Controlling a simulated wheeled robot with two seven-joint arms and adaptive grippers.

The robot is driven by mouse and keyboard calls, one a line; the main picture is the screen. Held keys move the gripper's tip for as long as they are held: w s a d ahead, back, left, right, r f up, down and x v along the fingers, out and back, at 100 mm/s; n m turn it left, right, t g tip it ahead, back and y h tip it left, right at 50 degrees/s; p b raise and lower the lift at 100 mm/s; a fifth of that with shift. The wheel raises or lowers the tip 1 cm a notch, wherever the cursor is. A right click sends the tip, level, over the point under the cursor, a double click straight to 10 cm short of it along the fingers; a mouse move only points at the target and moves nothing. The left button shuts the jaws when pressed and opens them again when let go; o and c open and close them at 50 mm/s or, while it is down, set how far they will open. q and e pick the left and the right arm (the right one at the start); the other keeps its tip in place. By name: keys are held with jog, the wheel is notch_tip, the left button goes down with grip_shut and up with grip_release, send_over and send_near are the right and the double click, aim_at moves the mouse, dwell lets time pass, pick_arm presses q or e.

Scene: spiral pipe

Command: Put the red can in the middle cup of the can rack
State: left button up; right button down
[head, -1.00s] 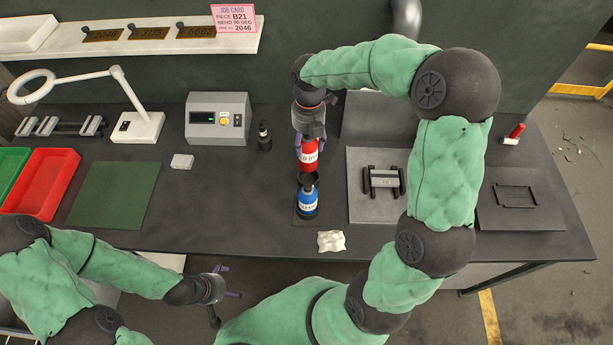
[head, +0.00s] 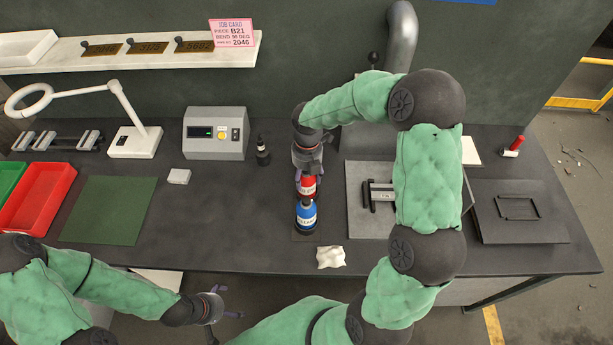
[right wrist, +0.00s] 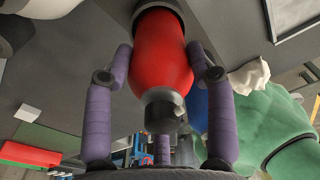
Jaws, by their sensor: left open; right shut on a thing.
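The red can (head: 307,186) is upright in my right gripper (head: 307,174), whose fingers close on its sides. In the right wrist view the red can (right wrist: 162,55) has its dark top toward the palm, and its far end is inside a dark round cup rim (right wrist: 187,14). I cannot tell how deep it sits. The blue can (head: 306,214) stands just in front of it, at the near end of the dark can rack (head: 302,236). The rack's far part is hidden by my right gripper and arm. My left gripper (head: 227,327) is open and empty, off the table's front edge.
A small black bottle (head: 263,151) and a grey control box (head: 215,133) stand left of the rack. A crumpled white cloth (head: 330,257) lies in front. A grey plate with a fixture (head: 355,217) is at the right, partly behind my arm. The table left of the rack is mostly clear.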

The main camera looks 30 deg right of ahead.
jog(key=shift+f, duration=0.15)
jog(key=shift+c, duration=1.7)
grip_release()
jog(key=r, duration=0.4)
jog(key=r+p, duration=0.1)
jog(key=r, duration=0.3)
jog(key=r+p, duration=0.1)
jog(key=r, duration=0.3)
jog(key=shift+w+d+r, duration=0.15)
jog(key=shift+w+d, duration=0.05)
jog(key=shift+w, duration=0.05)
